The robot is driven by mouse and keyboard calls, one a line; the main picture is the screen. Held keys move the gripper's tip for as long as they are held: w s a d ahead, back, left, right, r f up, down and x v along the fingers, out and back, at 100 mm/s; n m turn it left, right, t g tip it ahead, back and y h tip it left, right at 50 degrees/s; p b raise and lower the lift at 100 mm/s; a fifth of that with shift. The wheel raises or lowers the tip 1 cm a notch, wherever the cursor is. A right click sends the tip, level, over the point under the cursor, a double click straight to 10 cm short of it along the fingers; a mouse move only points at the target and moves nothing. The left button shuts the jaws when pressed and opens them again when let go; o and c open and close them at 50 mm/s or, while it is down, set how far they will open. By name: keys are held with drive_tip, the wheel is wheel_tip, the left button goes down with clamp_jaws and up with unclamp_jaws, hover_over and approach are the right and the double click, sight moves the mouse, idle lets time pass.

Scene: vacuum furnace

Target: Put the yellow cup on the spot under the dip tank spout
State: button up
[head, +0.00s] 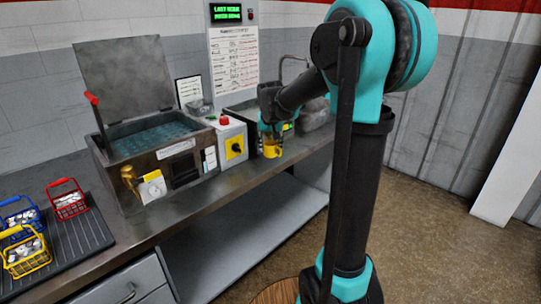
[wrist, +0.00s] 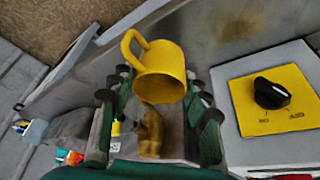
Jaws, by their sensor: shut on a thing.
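The yellow cup (head: 271,149) is held by my gripper (head: 270,134) near the bench's front edge, right of the grey control box. In the wrist view the yellow cup (wrist: 163,72) sits between the two green and black fingers of my gripper (wrist: 158,88), its handle to the left. The dip tank (head: 150,140) stands on the bench to the left, lid up. Its brass spout (head: 130,176) is on the front left side; a brass part (wrist: 151,132) also shows beyond the cup in the wrist view. The spot under the spout is hard to make out.
The grey control box (head: 225,142) with a red button and yellow dial plate stands between tank and gripper. Red, blue and yellow baskets sit on the black ribbed mat (head: 85,236) at left. A strip of bench front (head: 208,187) looks clear.

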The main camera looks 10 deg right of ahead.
sight(271, 154)
drive_tip(key=shift+f, duration=2.1)
drive_tip(key=shift+f, duration=0.1)
drive_tip(key=o, duration=1.3)
drive_tip(key=shift+c, duration=0.2)
